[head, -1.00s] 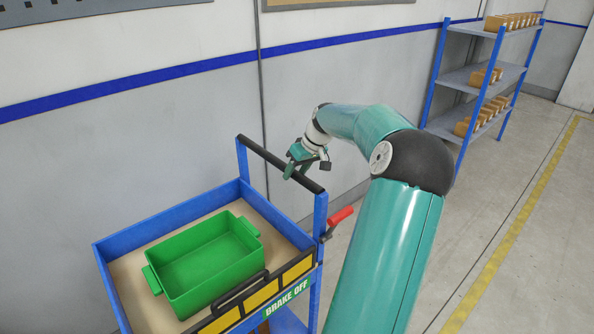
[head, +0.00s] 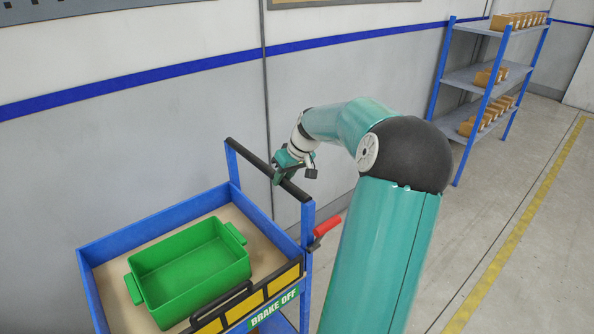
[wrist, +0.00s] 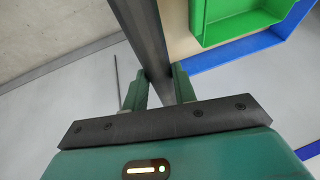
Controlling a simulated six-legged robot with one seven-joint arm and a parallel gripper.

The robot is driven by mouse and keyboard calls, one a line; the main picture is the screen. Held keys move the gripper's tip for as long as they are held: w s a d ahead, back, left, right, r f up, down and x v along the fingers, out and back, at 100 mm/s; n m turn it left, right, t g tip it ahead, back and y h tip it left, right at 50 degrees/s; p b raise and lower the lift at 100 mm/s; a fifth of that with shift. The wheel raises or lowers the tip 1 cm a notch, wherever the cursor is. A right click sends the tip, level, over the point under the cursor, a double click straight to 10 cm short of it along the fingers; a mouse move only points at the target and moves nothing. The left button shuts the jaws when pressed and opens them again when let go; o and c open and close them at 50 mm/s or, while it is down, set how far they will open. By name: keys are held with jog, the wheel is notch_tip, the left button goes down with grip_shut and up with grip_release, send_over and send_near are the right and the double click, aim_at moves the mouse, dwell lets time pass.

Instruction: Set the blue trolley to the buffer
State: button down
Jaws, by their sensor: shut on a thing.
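The blue trolley (head: 163,217) stands at the lower left of the head view, with a black push handle (head: 262,168) across its right end. My gripper (head: 278,176) is at the handle bar. In the wrist view my gripper (wrist: 158,92) has one finger on each side of the dark handle bar (wrist: 143,35) and is shut on it. A green bin (head: 190,268) sits in the trolley's top tray. A red lever (head: 327,227) sticks out beside the handle post, above a green "BRAKE OFF" label (head: 273,308). No buffer can be made out.
A grey wall (head: 130,140) with a blue stripe runs behind the trolley. A blue shelf rack (head: 487,75) with brown boxes stands at the back right. The floor right of my arm is clear, with a yellow line (head: 520,235).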

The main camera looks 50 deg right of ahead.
jog(key=w+a, duration=0.2)
jog(key=a, duration=0.8)
jog(key=w+a, duration=0.2)
jog(key=a, duration=0.9)
jog(key=shift+w+a, duration=0.15)
jog(key=shift+w, duration=0.25)
jog(key=shift+a, duration=0.1)
jog(key=c, duration=1.1)
grip_release()
jog(key=shift+a, duration=0.15)
jog(key=v, duration=1.4)
jog(key=shift+d, duration=0.2)
jog(key=shift+a+f, duration=0.1)
jog(key=shift+f, duration=0.05)
